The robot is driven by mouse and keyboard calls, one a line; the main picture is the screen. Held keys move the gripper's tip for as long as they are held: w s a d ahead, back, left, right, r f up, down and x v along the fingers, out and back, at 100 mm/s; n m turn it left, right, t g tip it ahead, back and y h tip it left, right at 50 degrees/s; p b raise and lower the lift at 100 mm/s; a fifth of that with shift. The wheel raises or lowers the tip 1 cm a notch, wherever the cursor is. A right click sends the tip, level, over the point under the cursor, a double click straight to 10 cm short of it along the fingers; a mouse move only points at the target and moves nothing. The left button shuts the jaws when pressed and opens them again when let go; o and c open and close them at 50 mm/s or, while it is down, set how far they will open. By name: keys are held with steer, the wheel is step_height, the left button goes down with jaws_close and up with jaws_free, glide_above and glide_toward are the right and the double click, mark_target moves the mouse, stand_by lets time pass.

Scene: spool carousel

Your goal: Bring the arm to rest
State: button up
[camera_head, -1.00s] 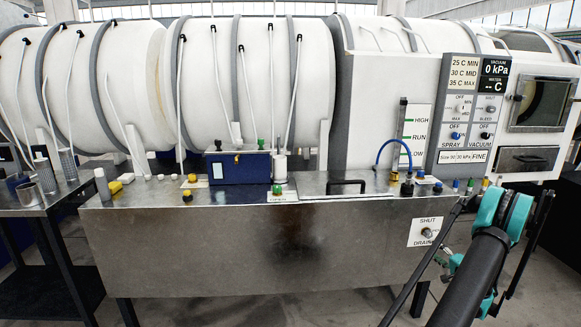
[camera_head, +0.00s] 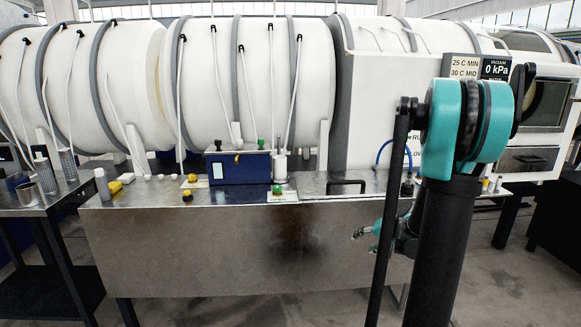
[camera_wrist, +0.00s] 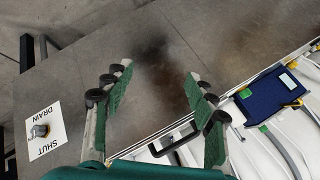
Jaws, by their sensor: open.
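My gripper (camera_wrist: 158,85) is open and empty in the wrist view, with its two green-padded fingers spread apart. They stand over the metal front of the steel tank (camera_wrist: 160,50). In the head view my gripper (camera_head: 364,232) shows only in part, left of my dark arm link, in front of the tank's front panel (camera_head: 240,250). My raised arm, with its teal joint, fills the right side of the head view. It hides much of the control panel and the level gauge.
A blue box (camera_head: 240,167) and a black handle (camera_head: 347,186) sit on the tank top; the box also shows in the wrist view (camera_wrist: 270,93). A drain sign with a knob (camera_wrist: 42,131) is at lower left. White cylinders (camera_head: 240,80) stand behind. A side table (camera_head: 45,205) is at left.

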steer(key=s+a+f+n+g+h, duration=0.1)
steer(key=s+a+n+h, duration=0.1)
steer(key=s, duration=1.1)
steer(key=s+a+f+n+g+h, duration=0.1)
steer(key=s+a, duration=0.4)
steer(key=s, duration=0.8)
steer(key=shift+a+f+n+g+h, duration=0.2)
steer(key=shift+n+g+h, duration=0.35)
steer(key=shift+n, duration=0.45)
